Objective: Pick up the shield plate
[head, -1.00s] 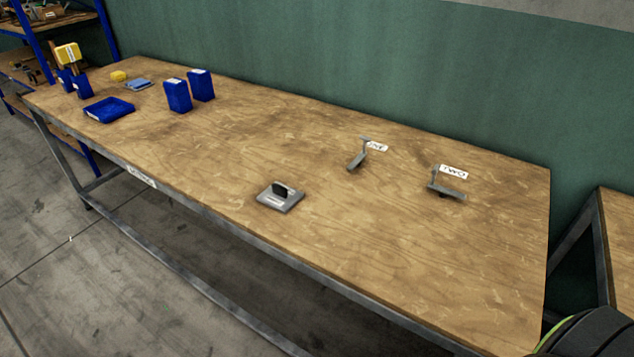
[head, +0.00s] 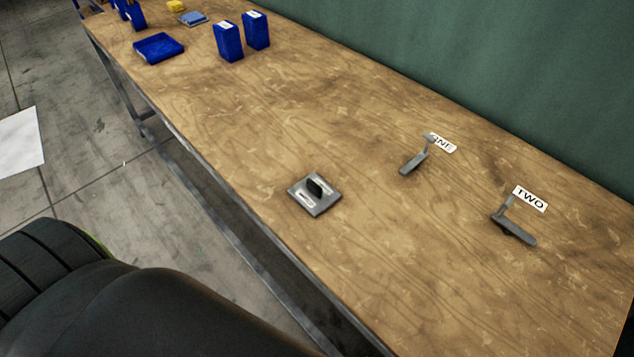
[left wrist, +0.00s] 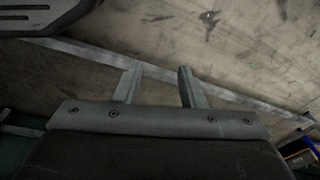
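The shield plate (head: 314,194) is a flat grey square plate with a black upright handle and white labels. It lies on the wooden table near its front edge in the head view. My left gripper (left wrist: 158,82) shows in the left wrist view with its two fingers apart and nothing between them. Concrete floor and a metal rail are beyond the fingers; the plate is not in that view. In the head view a dark part of my arm fills the lower left, but no gripper shows. My right gripper is not in view.
Two grey press-like pieces stand right of the plate, by the labels ONE (head: 441,143) and TWO (head: 530,198). The table around the plate is clear.

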